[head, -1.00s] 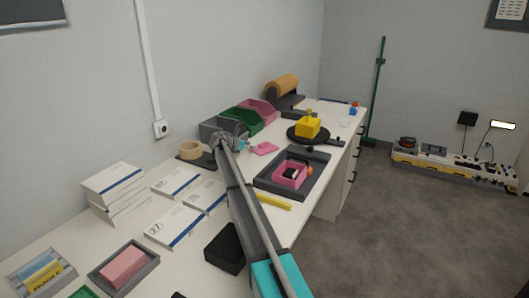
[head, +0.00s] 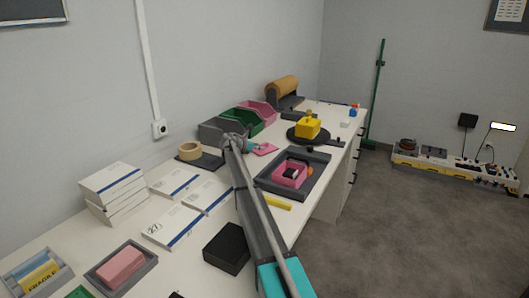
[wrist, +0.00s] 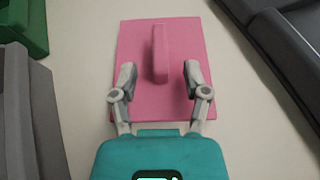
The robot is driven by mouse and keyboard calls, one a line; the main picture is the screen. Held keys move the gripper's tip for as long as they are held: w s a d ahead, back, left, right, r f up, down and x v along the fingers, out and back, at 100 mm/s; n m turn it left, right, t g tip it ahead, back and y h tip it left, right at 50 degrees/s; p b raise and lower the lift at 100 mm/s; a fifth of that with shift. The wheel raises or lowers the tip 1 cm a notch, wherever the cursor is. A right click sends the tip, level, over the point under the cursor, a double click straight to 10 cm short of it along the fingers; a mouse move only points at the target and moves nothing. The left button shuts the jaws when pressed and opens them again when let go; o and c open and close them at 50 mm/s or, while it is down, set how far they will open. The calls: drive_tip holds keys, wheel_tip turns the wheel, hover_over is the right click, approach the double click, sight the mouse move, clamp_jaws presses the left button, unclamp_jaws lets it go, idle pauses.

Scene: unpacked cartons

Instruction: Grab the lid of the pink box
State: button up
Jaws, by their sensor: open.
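The pink lid (wrist: 160,100) lies flat on the white table in the wrist view, with its raised pink handle bar (wrist: 160,54) standing up in the middle. In the head view the lid (head: 265,149) shows beyond the end of my arm. My gripper (wrist: 158,78) is open, with one finger on each side of the handle's near end and a gap on both sides. The open pink box (head: 289,175) sits in a dark grey tray (head: 265,184) and holds a black item (head: 291,173).
Grey, green (head: 243,120) and pink bins stand behind the lid. White boxes (head: 173,228) and a black block (head: 227,247) lie nearer on the table.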

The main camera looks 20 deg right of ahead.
drive_tip(key=shift+w+d+f, duration=0.1)
drive_tip(key=shift+d+f, duration=0.1)
drive_tip(key=shift+d, duration=0.2)
clamp_jaws()
idle(0.4)
